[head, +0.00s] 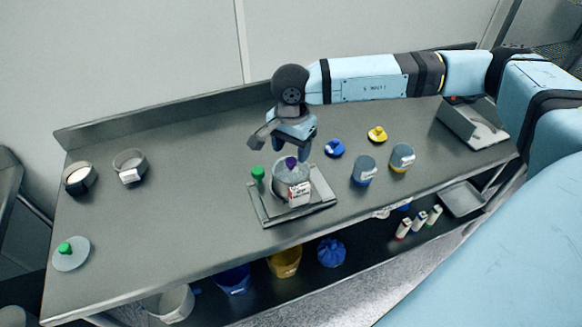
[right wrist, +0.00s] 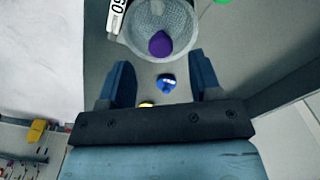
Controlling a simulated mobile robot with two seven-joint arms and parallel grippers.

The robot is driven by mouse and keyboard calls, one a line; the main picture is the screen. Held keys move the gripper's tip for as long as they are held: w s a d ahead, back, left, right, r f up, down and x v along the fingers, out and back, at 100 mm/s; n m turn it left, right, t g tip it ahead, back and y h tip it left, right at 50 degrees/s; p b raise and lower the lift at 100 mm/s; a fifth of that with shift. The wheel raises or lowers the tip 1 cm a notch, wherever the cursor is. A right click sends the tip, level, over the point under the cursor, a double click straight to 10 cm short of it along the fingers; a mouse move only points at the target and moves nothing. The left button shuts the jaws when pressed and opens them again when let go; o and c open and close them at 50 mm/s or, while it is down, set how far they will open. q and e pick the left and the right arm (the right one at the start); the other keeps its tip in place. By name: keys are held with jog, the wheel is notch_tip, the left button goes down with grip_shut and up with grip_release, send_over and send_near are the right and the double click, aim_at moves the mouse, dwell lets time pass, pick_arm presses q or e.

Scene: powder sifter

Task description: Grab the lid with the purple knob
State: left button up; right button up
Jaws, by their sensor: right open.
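The lid with the purple knob (head: 290,163) sits on a grey round container (head: 278,184) with a white and red label, on the sifter base (head: 262,211) at mid-table. The right wrist view shows the purple knob (right wrist: 160,44) near the top centre, over the grey rim of the container (right wrist: 189,37). My right gripper (head: 284,148) hangs just above and behind the lid, pointing down. Its two fingers are spread and empty, and the knob lies beyond the fingertips (right wrist: 163,72) in the wrist view. My left gripper is not in view.
A green knob (head: 258,174) stands at the base's left. A blue lid (head: 334,148), a yellow lid (head: 377,134) and two containers (head: 364,170) (head: 402,158) are to the right. A green-knobbed lid (head: 71,253) and two bowls (head: 130,166) (head: 80,178) are left. The table's left-middle is clear.

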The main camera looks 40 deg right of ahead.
aim_at(291, 160)
jog(key=shift+f+p, duration=0.3)
jog(key=shift+f, duration=1.65)
jog(key=c, duration=1)
jog(key=shift+r, duration=0.15)
